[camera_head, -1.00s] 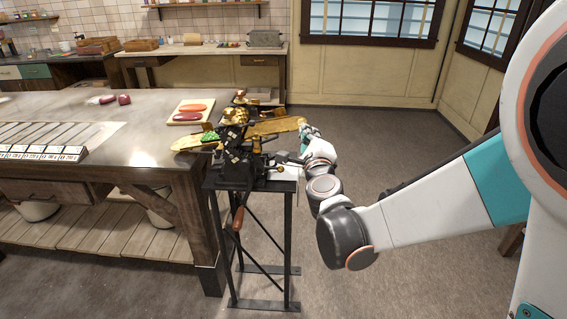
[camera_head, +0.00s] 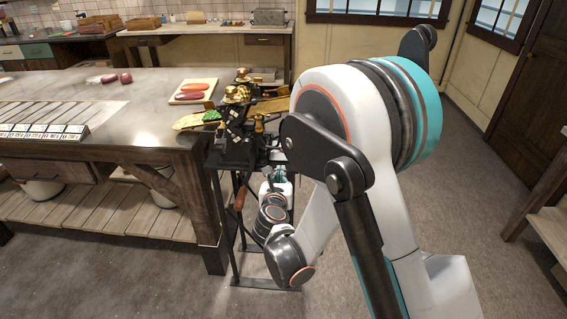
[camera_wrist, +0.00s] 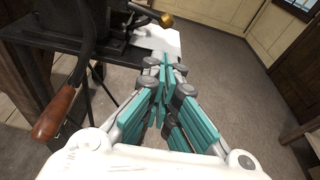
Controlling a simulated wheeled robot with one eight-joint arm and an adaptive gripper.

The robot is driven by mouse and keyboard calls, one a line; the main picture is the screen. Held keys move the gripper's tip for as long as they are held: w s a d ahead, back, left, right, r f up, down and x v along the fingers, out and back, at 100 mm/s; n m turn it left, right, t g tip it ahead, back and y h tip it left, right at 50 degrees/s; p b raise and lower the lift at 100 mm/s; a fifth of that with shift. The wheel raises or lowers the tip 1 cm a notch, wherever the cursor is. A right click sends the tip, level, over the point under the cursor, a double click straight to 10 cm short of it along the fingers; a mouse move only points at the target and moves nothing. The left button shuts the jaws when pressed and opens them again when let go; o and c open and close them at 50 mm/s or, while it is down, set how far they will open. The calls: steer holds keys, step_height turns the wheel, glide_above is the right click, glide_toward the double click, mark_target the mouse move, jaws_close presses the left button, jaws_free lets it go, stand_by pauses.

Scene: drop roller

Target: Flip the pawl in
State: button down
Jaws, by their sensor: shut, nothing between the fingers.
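The drop roller (camera_head: 236,148), a dark machine with brass parts, stands on a black metal stand (camera_head: 218,205) in the head view. In the wrist view its dark body (camera_wrist: 95,22) fills the upper left. A lever with a brass knob (camera_wrist: 166,20) sticks out above my gripper (camera_wrist: 166,68). A crank with a wooden handle (camera_wrist: 55,112) hangs at left. My teal fingers are shut and empty, beside the machine's lower edge and below the knob. In the head view my arm partly hides the stand. I cannot single out the pawl.
A workbench (camera_head: 140,135) adjoins the machine at left, bearing a tray (camera_head: 193,92) with red and orange pieces. A white sheet (camera_wrist: 160,40) lies beyond my fingers.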

steer(key=b+x, duration=0.3)
steer(key=x, duration=0.7)
steer(key=shift+w, duration=0.1)
stand_by(0.3)
